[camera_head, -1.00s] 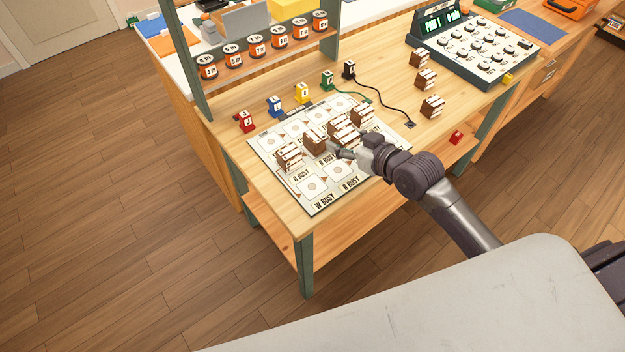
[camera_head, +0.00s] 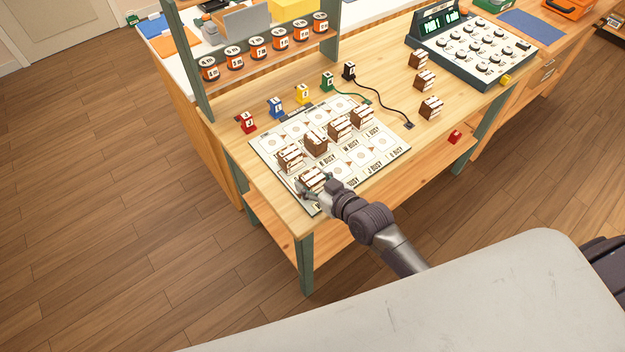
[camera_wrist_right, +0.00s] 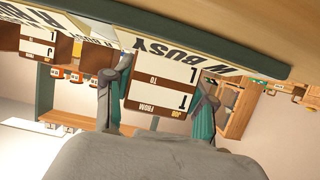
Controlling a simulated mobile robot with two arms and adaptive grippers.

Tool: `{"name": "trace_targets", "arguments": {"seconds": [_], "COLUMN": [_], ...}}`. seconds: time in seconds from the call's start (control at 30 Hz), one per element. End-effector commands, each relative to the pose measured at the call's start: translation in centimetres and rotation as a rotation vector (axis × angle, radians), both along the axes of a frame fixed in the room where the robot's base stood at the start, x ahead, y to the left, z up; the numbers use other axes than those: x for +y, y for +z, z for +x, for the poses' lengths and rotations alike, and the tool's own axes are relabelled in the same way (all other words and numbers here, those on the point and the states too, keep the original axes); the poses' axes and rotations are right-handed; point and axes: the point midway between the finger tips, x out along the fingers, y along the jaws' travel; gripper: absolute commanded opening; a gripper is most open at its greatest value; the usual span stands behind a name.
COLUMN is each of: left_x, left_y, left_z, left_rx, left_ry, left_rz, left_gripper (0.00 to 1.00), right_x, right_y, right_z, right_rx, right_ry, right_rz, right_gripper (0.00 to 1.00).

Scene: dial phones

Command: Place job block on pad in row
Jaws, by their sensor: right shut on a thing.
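My right gripper (camera_head: 318,192) is at the front-left corner of the white pad board (camera_head: 290,177). It is shut on a brown job block (camera_head: 312,177) with white labels, over the front row's leftmost pad. In the right wrist view the block (camera_wrist_right: 160,82) sits between the two fingers, showing "JOB", "FROM" and "TO". I cannot tell whether it touches the board. Several similar blocks stand along the board's middle row, such as one at its left (camera_head: 290,158) and one at its right (camera_head: 363,117). My left gripper is not in view.
Three more brown blocks (camera_head: 425,80) stand on the table at the right, beside a console with dials (camera_head: 472,50). Coloured number blocks (camera_head: 276,107) line the board's back edge. A black cable (camera_head: 385,95) crosses the table.

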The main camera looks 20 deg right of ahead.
Motion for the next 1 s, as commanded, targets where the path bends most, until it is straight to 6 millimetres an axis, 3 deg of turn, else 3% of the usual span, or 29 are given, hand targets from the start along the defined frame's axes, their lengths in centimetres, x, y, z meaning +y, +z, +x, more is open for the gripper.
{"name": "trace_targets", "arguments": {"seconds": [0.17, 0.2, 0.33, 0.7, 0.87, 1.0], "left_x": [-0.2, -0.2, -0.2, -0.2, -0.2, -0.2], "left_y": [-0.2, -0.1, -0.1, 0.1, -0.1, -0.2], "left_z": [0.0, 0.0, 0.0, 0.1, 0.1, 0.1], "left_rx": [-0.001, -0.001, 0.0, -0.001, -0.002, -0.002], "left_ry": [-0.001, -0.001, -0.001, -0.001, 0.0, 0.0], "left_rz": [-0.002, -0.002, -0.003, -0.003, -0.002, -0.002], "left_gripper": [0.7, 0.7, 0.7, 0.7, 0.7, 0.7], "right_x": [0.0, 0.0, 0.0, 0.0, -0.7, -1.7], "right_y": [-0.2, -0.2, -0.2, 0.2, 0.7, 1.9], "right_z": [0.0, 0.0, 0.0, 0.0, -1.9, -4.6], "right_rx": [0.0, 0.001, 0.001, 0.0, 0.003, 0.002], "right_ry": [0.0, 0.0, 0.0, 0.0, 0.0, 0.0], "right_rz": [0.0, 0.0, 0.0, 0.0, -0.001, -0.001], "right_gripper": [0.2, 0.59, 0.8, 0.81, 0.81, 0.81]}}
